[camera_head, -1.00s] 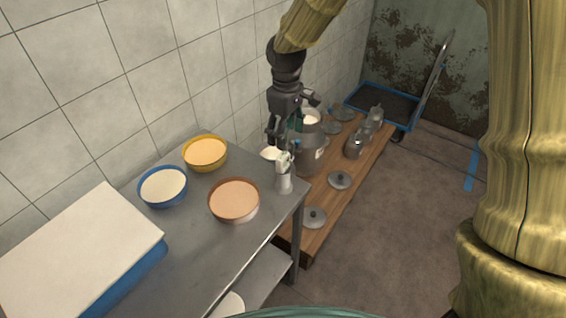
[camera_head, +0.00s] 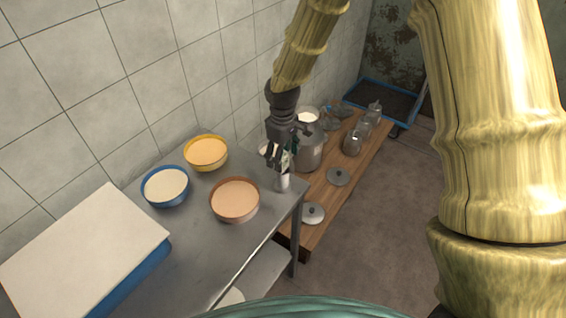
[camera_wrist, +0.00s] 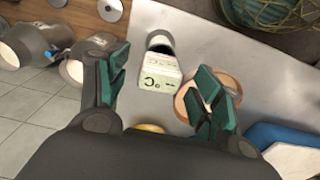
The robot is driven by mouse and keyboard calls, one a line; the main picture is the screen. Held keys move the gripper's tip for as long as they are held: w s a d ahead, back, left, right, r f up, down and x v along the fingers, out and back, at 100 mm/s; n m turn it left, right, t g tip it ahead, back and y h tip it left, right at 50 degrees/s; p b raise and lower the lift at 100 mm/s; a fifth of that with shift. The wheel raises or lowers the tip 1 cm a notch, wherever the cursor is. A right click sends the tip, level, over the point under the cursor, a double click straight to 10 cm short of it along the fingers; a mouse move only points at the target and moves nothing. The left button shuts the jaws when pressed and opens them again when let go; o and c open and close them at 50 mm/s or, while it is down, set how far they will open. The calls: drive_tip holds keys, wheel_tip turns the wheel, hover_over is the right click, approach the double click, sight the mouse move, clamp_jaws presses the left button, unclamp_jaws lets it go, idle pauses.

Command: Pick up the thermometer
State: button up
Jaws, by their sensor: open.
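The thermometer (camera_wrist: 160,74) is a white, boxy device with "°C" lettering, seen in the wrist view between my fingers. A small, dark-ended cylindrical part (camera_wrist: 160,41) shows just beyond it; I cannot tell whether it belongs to the thermometer. In the head view the thermometer (camera_head: 283,183) stands upright near the right end of the metal table, its upper part partly hidden by my fingers. My gripper (camera_head: 279,158) is open above and around its top, and its green-padded fingers show in the wrist view (camera_wrist: 163,74) on either side, with visible gaps.
On the metal table (camera_head: 200,262) are an orange-filled bowl (camera_head: 235,199), a blue-rimmed bowl (camera_head: 165,186), a yellow bowl (camera_head: 206,152) and a white-topped blue box (camera_head: 85,250). A milk can (camera_head: 308,152) and lids stand on a lower wooden platform (camera_head: 330,205). A tiled wall is behind.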

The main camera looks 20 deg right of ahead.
drive_tip(key=shift+f, duration=0.8)
drive_tip(key=c, duration=1.1)
drive_tip(key=shift+r, duration=0.1)
wheel_tip(320, 180, up, 10)
drive_tip(key=b, duration=0.3)
drive_tip(key=shift+f, duration=0.2)
drive_tip(key=shift+r+p, duration=2.65)
drive_tip(key=shift+r, duration=0.5)
